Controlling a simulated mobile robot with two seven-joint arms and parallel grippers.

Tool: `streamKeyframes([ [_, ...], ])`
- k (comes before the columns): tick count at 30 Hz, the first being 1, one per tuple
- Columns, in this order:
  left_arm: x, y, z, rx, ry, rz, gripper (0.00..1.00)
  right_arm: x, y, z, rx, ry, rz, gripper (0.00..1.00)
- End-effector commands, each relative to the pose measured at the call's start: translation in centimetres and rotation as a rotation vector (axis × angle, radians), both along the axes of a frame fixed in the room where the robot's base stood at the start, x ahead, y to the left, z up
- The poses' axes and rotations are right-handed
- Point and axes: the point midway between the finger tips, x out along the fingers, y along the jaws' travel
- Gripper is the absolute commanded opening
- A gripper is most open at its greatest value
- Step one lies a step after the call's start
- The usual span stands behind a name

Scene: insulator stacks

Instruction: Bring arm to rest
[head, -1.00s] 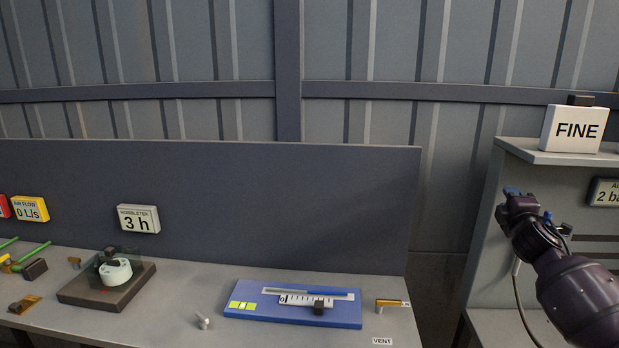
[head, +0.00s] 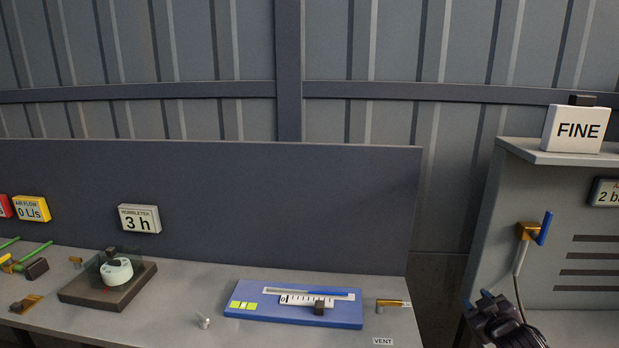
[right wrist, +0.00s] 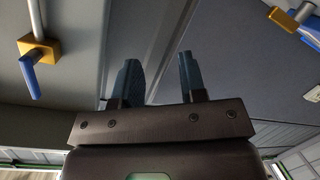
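My right gripper (head: 484,300) is low at the right in the head view, in front of the grey cabinet and below its blue-handled valve. In the right wrist view its two dark fingers (right wrist: 158,78) stand apart with nothing between them. The brass valve with a blue lever (head: 541,230) is on the cabinet's left part, clear of the gripper. It also shows at the upper left of the right wrist view (right wrist: 36,62). My left gripper is not in view.
A grey bench (head: 190,318) holds a blue gauge board (head: 270,316), a dark base with a white round piece (head: 118,270), and a brass fitting (head: 393,304). The grey cabinet (head: 510,185) stands at the right with a FINE sign (head: 577,130) on top. A gap separates bench and cabinet.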

Motion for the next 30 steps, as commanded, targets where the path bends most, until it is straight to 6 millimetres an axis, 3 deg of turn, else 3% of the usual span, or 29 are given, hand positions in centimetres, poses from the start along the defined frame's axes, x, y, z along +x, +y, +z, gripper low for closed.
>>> streamKeyframes([
  [1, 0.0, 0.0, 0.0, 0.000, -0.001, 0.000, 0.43, -2.2, 1.1, -2.5, 0.029, 0.031, 0.004, 0.38],
  [3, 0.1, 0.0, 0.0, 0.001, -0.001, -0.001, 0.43, -5.0, 2.4, -5.1, 0.065, 0.065, 0.007, 0.38],
  [12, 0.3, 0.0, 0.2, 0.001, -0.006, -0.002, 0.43, -17.4, 7.4, -12.9, 0.226, 0.192, -0.016, 0.38],
  [21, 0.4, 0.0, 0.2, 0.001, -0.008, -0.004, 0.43, -28.7, 11.1, -15.8, 0.377, 0.284, -0.093, 0.38],
  [25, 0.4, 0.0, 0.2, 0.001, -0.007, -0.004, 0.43, -31.5, 11.8, -15.9, 0.414, 0.303, -0.122, 0.38],
  [30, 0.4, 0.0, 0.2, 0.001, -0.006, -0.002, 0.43, -33.0, 12.2, -15.9, 0.434, 0.312, -0.140, 0.38],
])
